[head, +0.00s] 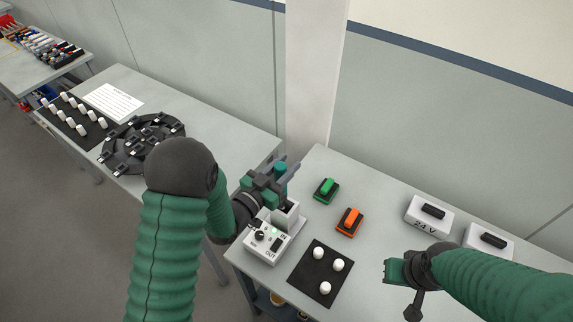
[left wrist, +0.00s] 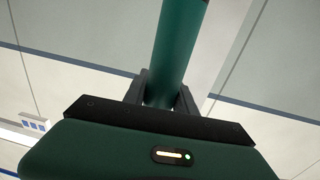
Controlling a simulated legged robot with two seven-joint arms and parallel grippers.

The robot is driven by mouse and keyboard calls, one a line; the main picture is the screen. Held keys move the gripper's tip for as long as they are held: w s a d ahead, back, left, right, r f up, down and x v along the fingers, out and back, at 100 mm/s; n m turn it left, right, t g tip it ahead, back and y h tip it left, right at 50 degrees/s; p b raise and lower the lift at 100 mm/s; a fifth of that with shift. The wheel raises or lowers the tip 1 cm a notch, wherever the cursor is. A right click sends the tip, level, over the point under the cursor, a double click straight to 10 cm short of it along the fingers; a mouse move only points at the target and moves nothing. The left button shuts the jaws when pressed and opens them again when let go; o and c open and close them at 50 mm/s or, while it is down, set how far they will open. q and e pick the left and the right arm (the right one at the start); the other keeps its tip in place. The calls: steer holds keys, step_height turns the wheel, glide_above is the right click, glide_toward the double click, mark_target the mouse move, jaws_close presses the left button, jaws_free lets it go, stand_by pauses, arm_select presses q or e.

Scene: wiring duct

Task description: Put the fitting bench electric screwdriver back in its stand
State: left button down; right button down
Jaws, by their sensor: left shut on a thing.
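The electric screwdriver (head: 281,169) is a green cylinder, held roughly upright. My left gripper (head: 277,179) is shut on it; in the left wrist view the green body (left wrist: 178,55) stands between the two dark fingers (left wrist: 162,92). Below it is the light grey square stand (head: 288,217) behind a white control box (head: 264,243) marked IN and OUT. The screwdriver's lower end is over or in the stand's opening; I cannot tell how deep. My right gripper (head: 392,271) hangs over the bench at the right, away from the stand; its fingers do not show clearly.
A black mat (head: 319,273) with white knobs lies in front of the stand. Green (head: 326,190) and orange (head: 349,221) switches sit to its right, with white 24 V boxes (head: 429,215) farther right. A second table (head: 215,130) at left holds a dark round fixture (head: 140,143).

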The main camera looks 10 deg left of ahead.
arm_select(q)
step_height(320, 180, down, 7)
steer(key=b, duration=0.6)
steer(key=shift+d, duration=0.2)
stand_by(0.5)
steer(key=c, duration=1.3)
jaws_free()
steer(key=shift+c, duration=0.2)
steer(key=o, duration=0.4)
steer(key=shift+a+f, duration=0.1)
steer(key=shift+a, duration=0.05)
